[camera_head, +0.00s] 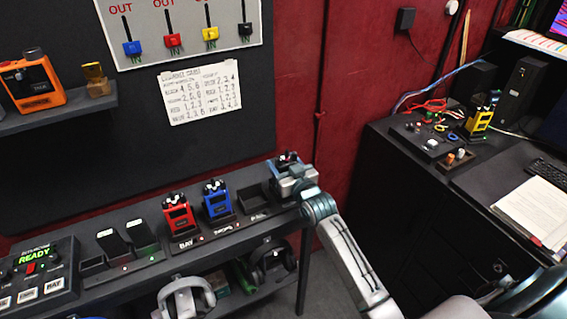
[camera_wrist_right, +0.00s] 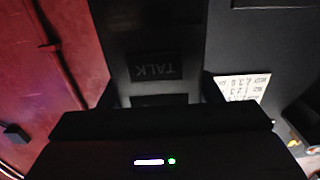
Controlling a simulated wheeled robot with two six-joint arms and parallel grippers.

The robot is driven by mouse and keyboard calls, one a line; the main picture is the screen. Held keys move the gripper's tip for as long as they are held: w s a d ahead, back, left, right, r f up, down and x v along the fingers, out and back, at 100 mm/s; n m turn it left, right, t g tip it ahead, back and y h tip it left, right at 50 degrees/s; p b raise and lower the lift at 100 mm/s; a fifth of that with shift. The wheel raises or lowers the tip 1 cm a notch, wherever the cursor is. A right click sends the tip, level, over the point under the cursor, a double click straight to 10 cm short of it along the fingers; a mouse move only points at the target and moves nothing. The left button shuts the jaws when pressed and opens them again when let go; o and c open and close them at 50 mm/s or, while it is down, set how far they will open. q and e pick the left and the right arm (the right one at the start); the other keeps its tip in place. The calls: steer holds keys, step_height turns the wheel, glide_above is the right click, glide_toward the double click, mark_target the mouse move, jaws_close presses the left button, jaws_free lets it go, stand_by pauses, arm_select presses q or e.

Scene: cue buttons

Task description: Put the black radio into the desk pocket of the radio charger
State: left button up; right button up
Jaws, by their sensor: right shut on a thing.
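My right gripper (camera_head: 291,180) is over the right end of the long black shelf, shut on the black radio (camera_head: 287,158). Only the radio's dark top shows in the head view, behind the gripper. In the right wrist view the radio's dark face with a TALK label (camera_wrist_right: 155,68) lies between the fingers. The radio charger (camera_head: 240,222) is a row of labelled pockets just left of the gripper. A red radio (camera_head: 178,215) and a blue radio (camera_head: 217,201) stand in two of them. The pocket (camera_head: 262,203) nearest the gripper looks empty. The small pocket labels are hard to read.
Two dark upright devices (camera_head: 127,240) in a holder and a READY box (camera_head: 37,272) stand farther left. Headsets (camera_head: 187,297) are on the lower shelf. A yellow radio (camera_head: 480,121) stands on the desk at right. A note (camera_head: 200,93) hangs on the wall board.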

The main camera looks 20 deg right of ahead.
steer(key=shift+f+b, duration=0.4)
steer(key=shift+f, duration=0.2)
steer(key=o, duration=1.2)
steer(key=shift+c, duration=0.2)
steer(key=s+b, duration=0.2)
steer(key=s, duration=0.9)
steer(key=shift+d+b, duration=0.2)
steer(key=shift+b, duration=0.1)
steer(key=shift+w, duration=0.1)
